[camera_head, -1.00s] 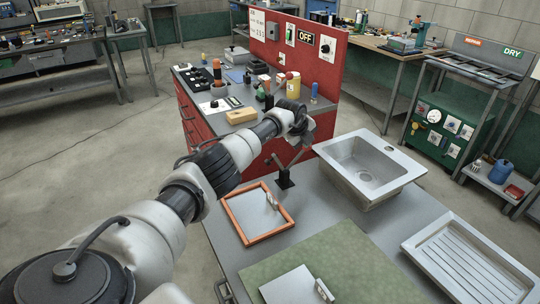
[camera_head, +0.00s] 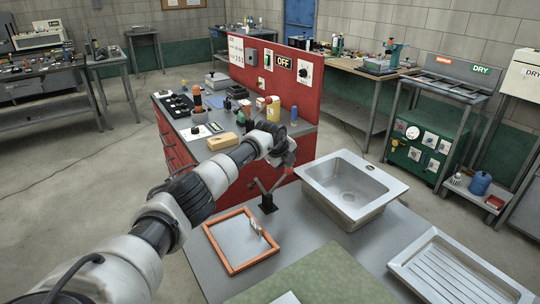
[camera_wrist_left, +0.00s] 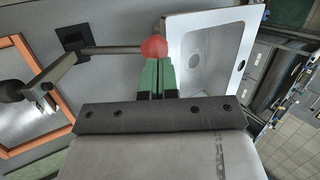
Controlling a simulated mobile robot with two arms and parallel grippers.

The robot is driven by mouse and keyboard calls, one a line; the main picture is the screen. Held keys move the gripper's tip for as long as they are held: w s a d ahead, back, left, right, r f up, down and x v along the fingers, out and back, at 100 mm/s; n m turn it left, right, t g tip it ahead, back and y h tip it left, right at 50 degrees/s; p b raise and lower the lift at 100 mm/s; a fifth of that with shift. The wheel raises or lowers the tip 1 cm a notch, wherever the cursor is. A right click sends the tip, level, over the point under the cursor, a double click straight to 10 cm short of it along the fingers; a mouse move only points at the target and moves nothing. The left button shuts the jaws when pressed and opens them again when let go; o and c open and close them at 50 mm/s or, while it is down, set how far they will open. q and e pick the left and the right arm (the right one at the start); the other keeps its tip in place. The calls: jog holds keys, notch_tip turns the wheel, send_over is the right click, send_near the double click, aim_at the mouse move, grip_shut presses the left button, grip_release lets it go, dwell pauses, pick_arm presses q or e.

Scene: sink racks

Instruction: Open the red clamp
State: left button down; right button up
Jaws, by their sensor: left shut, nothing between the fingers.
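The clamp (camera_head: 268,205) stands on the grey table between the orange frame and the sink, on a dark square base. In the left wrist view, its base plate (camera_wrist_left: 74,41) is at upper left. A grey lever runs from there to a round red knob (camera_wrist_left: 154,47). Another clamp bar, ending in a black tip (camera_wrist_left: 14,91), points left. My left gripper (camera_wrist_left: 158,62) has its green fingers shut and empty, with the tips right at the red knob. I cannot tell whether they touch it. In the head view, my left gripper (camera_head: 286,158) is above the clamp. My right gripper is out of view.
A sink basin (camera_head: 318,170) stands close right of the clamp. An orange-edged frame (camera_head: 209,236) lies to its left, and a ridged drain tray (camera_head: 396,262) at lower right. A red cabinet with a panel (camera_head: 303,104) is behind.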

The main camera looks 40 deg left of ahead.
pick_arm(q)
jog(key=b+v, duration=0.1)
jog(key=v, duration=0.8)
jog(key=shift+s+r, duration=0.1)
jog(key=shift+s, duration=0.05)
